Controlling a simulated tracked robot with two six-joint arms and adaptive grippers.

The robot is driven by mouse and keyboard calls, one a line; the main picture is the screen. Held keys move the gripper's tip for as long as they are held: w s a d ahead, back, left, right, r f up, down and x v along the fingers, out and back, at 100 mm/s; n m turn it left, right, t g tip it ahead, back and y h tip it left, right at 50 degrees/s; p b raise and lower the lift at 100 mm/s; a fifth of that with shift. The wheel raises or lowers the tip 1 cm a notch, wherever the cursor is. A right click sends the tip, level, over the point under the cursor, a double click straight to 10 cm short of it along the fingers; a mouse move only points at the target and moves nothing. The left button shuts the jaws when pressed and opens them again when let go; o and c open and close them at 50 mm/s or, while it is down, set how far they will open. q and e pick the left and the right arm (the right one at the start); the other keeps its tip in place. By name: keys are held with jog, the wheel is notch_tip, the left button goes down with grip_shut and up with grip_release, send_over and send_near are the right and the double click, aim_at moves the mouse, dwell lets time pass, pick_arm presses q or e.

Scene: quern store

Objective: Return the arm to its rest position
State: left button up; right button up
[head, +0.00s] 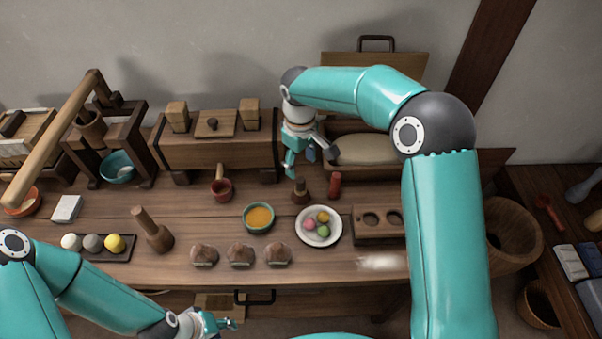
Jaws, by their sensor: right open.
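My right arm (440,220) rises at the right and bends left over the back of the bench. Its gripper (308,162) points down, open, with nothing seen between its fingers. It is in front of the right end of a long wooden box (215,153) and left of an open wooden chest (375,170). My left arm (95,295) lies low at the lower left. Its gripper (222,323) is by the bench's front edge, partly cut off by the frame; I cannot tell its opening.
Below the right gripper stand a dark brush-like tool (301,192) and a red cylinder (334,186). A plate of coloured balls (301,235), an orange-filled bowl (259,217) and several brown lumps (241,255) lie nearer. A wooden pestle (152,230) stands at left.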

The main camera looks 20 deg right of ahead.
jog(key=shift+r, duration=0.7)
